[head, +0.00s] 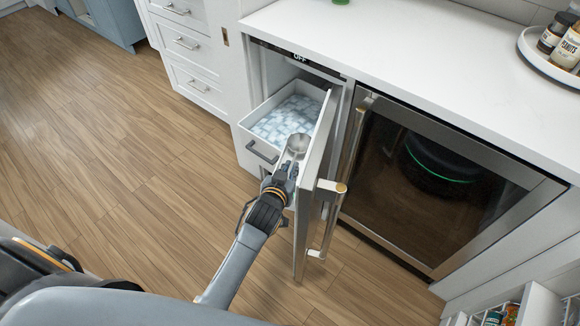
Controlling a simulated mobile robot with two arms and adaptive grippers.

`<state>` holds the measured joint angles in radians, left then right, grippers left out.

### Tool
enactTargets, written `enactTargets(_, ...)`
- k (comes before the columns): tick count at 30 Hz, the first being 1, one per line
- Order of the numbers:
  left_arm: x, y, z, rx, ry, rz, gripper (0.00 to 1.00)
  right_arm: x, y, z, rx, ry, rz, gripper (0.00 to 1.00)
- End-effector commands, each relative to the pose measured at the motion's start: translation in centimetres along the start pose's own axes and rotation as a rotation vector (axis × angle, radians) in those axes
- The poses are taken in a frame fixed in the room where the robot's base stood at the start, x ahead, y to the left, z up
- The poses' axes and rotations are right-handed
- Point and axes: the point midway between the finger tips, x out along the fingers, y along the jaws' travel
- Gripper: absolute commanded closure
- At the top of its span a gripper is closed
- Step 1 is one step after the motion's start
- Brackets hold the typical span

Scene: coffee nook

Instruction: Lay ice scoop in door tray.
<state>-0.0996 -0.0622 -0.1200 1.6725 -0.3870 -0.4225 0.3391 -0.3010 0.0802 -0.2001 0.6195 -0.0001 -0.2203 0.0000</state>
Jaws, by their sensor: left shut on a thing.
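My left gripper (287,170) is shut on the ice scoop (299,144) at the inner side of the open ice maker door (311,204). The scoop's metal bowl points away from me, near the front right corner of the pulled-out ice bin (276,154). The scoop's handle is mostly hidden by the fingers. The door tray cannot be made out clearly, because my gripper covers that part of the door's inner face. I cannot tell whether the scoop touches the tray. My right gripper is not in view.
The ice bin stands out of the ice maker, full of ice (288,120). A dark glass-fronted appliance (430,180) stands right of the door. White drawers (188,45) are at the left. The wooden floor (110,170) is clear. A round tray with jars (548,66) is on the counter.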

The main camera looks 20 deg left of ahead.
Motion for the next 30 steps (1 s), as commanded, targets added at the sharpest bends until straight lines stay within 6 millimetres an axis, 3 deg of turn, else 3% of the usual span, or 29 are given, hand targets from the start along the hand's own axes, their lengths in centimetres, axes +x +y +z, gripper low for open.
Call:
enactTargets(10,0.1,0.0,0.3,0.0,0.001,0.0,1.0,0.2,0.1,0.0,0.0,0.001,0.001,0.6)
enactTargets(11,0.1,0.0,0.3,-0.001,0.001,0.0,0.84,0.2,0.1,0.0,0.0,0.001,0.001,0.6)
enactTargets(14,0.1,0.0,0.3,-0.001,0.001,0.0,0.63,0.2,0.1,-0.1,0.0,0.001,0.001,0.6)
enactTargets(24,-0.1,0.0,0.3,-0.001,-0.001,0.0,0.63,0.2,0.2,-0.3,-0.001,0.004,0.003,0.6)
enactTargets(30,-2.6,0.0,0.4,-0.002,-0.001,-0.001,0.63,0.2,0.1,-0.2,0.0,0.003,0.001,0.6)
